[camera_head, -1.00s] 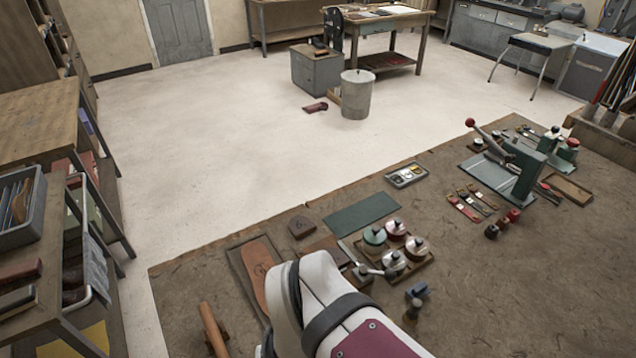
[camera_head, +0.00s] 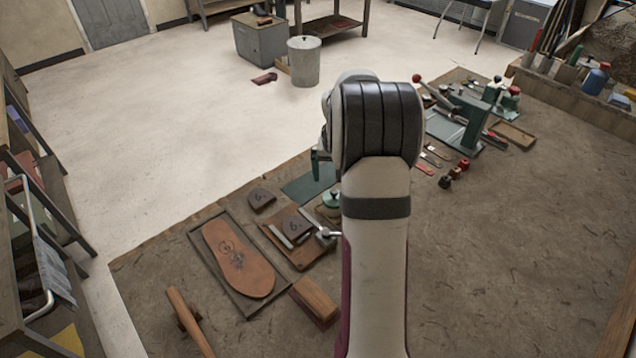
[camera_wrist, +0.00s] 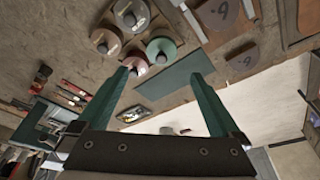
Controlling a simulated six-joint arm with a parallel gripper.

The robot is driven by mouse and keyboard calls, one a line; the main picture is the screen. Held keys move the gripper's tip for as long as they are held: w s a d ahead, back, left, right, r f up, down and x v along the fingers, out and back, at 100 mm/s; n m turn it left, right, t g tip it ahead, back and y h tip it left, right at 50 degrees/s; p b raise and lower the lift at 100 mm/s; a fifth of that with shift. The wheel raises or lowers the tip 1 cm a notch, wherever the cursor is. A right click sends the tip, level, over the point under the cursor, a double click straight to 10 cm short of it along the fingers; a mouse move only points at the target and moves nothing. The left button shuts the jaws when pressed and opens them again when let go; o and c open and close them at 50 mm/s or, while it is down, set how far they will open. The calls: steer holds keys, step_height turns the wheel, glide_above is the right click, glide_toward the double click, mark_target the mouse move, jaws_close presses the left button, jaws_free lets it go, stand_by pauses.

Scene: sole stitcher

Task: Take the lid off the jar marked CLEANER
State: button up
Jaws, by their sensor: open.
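Several round jars with knobbed lids stand close together in the wrist view: a green-lidded jar (camera_wrist: 161,48), a reddish one (camera_wrist: 136,64), and two paler ones (camera_wrist: 107,41) and (camera_wrist: 130,15). I cannot read any label, so I cannot tell which is marked CLEANER. In the head view only the green-lidded jar (camera_head: 331,198) shows in part; my arm hides the others. My gripper (camera_wrist: 160,74) is open and empty, its two green fingers spread apart, with the green and reddish lids appearing between or near the fingertips. Only a finger (camera_head: 316,166) shows in the head view.
A green mat (camera_head: 305,186), a leather sole in a tray (camera_head: 190,232), and a wooden-backed brush (camera_head: 315,300) lie on the bench near the jars. A green press (camera_head: 470,125) stands farther right. The bench at front right is clear.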

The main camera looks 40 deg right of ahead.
steer(key=x, duration=0.9)
steer(key=shift+w+f, duration=0.1)
steer(key=shift+w, duration=0.1)
steer(key=c, duration=1.3)
steer(key=shift+o, duration=0.2)
